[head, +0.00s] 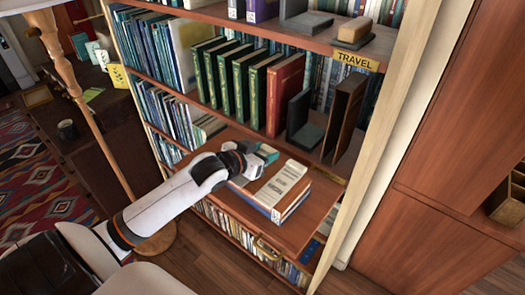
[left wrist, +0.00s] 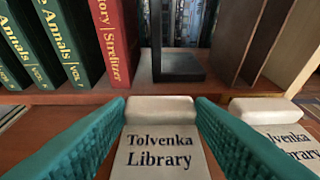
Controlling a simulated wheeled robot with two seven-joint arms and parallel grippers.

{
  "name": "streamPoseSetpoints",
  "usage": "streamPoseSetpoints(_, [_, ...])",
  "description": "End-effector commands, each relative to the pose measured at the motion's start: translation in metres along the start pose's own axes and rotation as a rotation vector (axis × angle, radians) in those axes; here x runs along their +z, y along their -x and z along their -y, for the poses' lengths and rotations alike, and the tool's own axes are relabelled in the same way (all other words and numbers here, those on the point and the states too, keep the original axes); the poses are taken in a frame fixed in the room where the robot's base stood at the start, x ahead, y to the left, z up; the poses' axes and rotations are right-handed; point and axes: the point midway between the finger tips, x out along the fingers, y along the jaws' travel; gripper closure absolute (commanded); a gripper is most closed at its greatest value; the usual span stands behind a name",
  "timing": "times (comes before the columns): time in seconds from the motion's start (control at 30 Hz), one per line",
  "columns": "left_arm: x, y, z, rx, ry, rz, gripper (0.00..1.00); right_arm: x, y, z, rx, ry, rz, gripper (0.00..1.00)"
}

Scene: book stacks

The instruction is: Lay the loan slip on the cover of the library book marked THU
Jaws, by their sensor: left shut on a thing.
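My left gripper (head: 256,161) is over the wooden ledge of the bookcase. In the left wrist view its teal fingers (left wrist: 160,130) are shut on a pale slip printed "Tolvenka Library" (left wrist: 160,152), with a thick whitish end at its far side. A second pale "Tolvenka Library" slip (left wrist: 285,135) lies to the right, outside the fingers. In the head view that pale printed piece (head: 284,183) lies on top of a short stack of books (head: 277,208), beside the gripper. No THU mark is readable. My right gripper is not in view.
The shelf behind holds green volumes (head: 225,78), a red book (head: 285,92), a dark bookend (head: 300,115) and brown upright boards (head: 346,115). A TRAVEL label (head: 357,60) is on the shelf edge above. The ledge (head: 318,200) is bare right of the stack.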

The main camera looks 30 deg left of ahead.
Motion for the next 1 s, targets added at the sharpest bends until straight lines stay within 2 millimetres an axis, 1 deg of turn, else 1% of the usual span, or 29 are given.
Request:
streamPoseSetpoints(0.23, [-0.003, -0.001, 0.000, 0.000, 0.001, 0.000, 0.72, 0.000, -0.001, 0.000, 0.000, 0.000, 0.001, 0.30])
streamPoseSetpoints(0.27, [-0.003, -0.001, 0.000, 0.000, 0.001, 0.000, 0.50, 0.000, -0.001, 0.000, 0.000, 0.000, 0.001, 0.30])
streamPoseSetpoints(0.3, [-0.003, -0.001, 0.000, 0.000, 0.000, 0.000, 0.43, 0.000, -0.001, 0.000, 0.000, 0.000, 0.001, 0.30])
streamPoseSetpoints(0.4, [-0.003, -0.001, 0.000, 0.000, 0.000, 0.000, 0.30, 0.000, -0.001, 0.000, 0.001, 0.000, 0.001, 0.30])
streamPoseSetpoints(0.67, [-0.002, -0.001, 0.000, 0.000, 0.000, 0.000, 0.30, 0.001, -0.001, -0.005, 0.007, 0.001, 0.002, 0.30])
streamPoseSetpoints(0.77, [0.001, 0.002, 0.000, 0.000, -0.001, 0.001, 0.30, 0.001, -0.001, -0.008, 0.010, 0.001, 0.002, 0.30])
streamPoseSetpoints(0.87, [-0.002, 0.015, 0.000, -0.001, -0.001, 0.000, 0.30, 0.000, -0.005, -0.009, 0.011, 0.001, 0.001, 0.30])
streamPoseSetpoints(1.0, [-0.003, 0.045, 0.000, -0.001, -0.002, -0.002, 0.30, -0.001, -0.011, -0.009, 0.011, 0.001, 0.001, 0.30])
